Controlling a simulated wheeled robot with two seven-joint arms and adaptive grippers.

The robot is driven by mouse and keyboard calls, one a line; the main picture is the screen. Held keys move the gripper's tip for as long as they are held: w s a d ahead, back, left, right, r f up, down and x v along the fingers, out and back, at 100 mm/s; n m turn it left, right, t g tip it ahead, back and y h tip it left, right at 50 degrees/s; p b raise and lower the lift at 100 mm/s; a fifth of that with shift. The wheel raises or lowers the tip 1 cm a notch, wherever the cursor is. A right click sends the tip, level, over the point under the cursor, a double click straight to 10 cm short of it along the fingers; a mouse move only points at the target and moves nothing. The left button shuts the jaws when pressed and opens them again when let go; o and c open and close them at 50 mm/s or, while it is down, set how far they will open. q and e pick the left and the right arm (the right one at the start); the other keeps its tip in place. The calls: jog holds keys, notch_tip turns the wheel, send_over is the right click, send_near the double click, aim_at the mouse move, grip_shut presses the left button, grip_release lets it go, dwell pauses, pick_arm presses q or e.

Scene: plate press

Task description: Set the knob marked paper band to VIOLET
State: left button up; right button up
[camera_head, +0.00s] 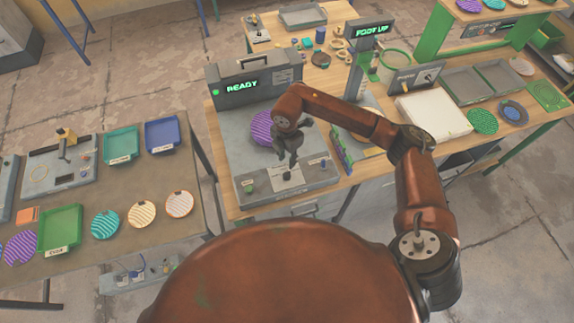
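A grey press (232,112) with a lit green "READY" display stands on the wooden table, and a purple striped plate (261,128) lies in it. Its front panel (262,189) carries small controls with white labels too small to read. A green button (249,188) is at the panel's left. I cannot tell which control is the paper band knob or where it points. My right gripper (289,161) hangs fingers down over the middle of the panel, hiding part of it. I cannot tell whether it touches anything or how far its fingers are apart. My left gripper is out of view.
A grey box with a dial (413,76) stands at the right, beside a white block (433,118) and grey trays (466,86). A stand with a green "FOOT UP" display (370,29) rises behind my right arm. The left table holds striped plates (141,214) and a green tray (60,229).

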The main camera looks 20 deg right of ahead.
notch_tip(320, 180, up, 2)
jog(key=shift+r, duration=0.15)
